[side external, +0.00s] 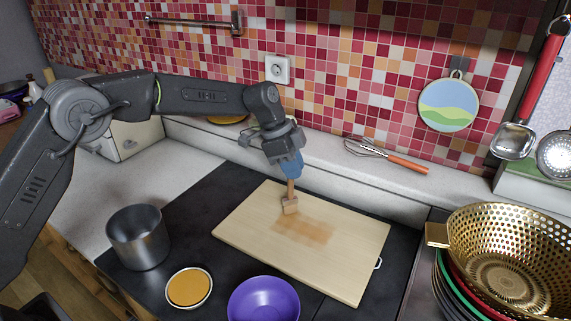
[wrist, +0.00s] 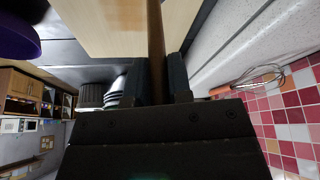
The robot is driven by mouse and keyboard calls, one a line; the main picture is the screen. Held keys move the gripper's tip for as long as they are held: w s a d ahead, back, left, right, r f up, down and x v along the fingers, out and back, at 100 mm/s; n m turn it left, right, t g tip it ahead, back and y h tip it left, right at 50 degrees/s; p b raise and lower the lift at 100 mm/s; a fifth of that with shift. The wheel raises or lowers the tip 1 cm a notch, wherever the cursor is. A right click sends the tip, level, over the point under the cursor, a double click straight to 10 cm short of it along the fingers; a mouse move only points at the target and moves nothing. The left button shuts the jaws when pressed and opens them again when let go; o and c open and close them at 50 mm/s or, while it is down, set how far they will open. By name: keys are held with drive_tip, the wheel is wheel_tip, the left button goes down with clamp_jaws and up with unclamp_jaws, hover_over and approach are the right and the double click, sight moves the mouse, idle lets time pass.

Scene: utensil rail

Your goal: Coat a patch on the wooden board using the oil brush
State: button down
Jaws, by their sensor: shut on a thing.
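The wooden board (side external: 342,262) lies flat on the dark counter section in the side external view. A brownish coated patch (side external: 305,231) shows near its middle. My gripper (side external: 290,172) is shut on the oil brush (side external: 290,203), which hangs below it, head down, at the patch's upper left end. I cannot tell if the bristles touch the board. In the wrist view my gripper (wrist: 157,85) has the brush handle (wrist: 155,40) between its fingers, and part of the board (wrist: 110,25) shows beyond; the brush head is hidden there.
A steel pot (side external: 138,238), a small dish of orange-brown liquid (side external: 189,288) and a purple bowl (side external: 264,299) stand left of and in front of the board. A gold colander (side external: 508,260) on stacked bowls is at right. A whisk (side external: 385,155) lies on the ledge behind.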

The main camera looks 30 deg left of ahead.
drive_tip(key=shift+d, duration=5.8)
wheel_tip(320, 180, up, 8)
drive_tip(key=shift+d+r, duration=0.1)
